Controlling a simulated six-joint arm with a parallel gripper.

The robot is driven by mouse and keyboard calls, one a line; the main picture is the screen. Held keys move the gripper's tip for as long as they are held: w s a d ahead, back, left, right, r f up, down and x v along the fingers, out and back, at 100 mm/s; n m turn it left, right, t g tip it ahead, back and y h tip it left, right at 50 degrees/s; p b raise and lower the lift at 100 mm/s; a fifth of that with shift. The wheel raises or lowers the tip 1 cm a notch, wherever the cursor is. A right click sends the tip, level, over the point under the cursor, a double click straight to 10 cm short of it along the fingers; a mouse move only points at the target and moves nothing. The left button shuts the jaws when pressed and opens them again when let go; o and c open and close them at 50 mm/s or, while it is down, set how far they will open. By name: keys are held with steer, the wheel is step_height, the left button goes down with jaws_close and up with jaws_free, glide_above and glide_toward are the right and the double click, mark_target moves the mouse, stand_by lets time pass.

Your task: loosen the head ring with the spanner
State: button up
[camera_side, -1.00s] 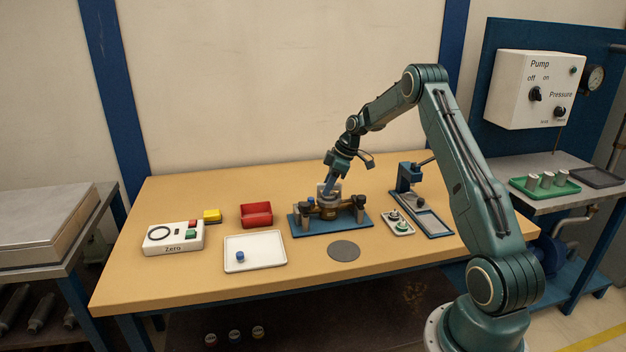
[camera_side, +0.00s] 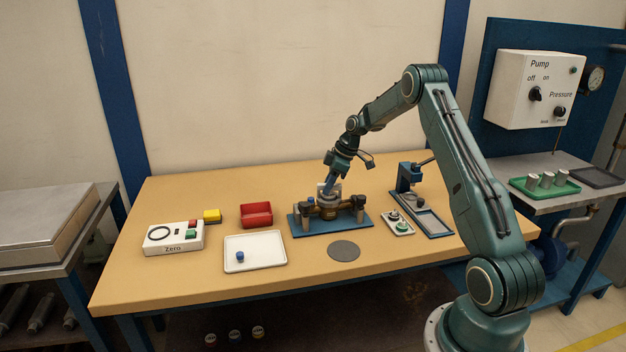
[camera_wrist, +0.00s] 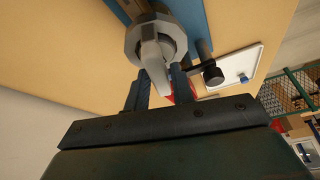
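The meter (camera_side: 327,211) is a brass body clamped on a blue fixture plate (camera_side: 300,226). Its grey head ring sits at the top under my gripper (camera_side: 330,186). In the wrist view a grey, many-sided ring-shaped end (camera_wrist: 177,42) lies over the head. A pale grey tapered piece, which looks like the spanner's handle (camera_wrist: 154,70), rises from it between the two dark fingers of my gripper (camera_wrist: 160,88). The fingers appear closed against its sides. Where spanner and head ring meet is hard to make out, and the head ring is largely hidden.
Dark clamp posts (camera_side: 358,203) flank the meter. Left are a red bin (camera_side: 256,215), a white tray (camera_side: 268,264) with a blue cap, a yellow block (camera_side: 212,216) and a Zero box (camera_side: 173,238). A small tray (camera_side: 399,229) and a blue press (camera_side: 407,178) stand close on the right.

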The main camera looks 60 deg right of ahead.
jaws_close()
steer(key=shift+r, duration=0.9)
stand_by(1.4)
steer(key=shift+r, duration=1.65)
steer(key=shift+r, duration=0.1)
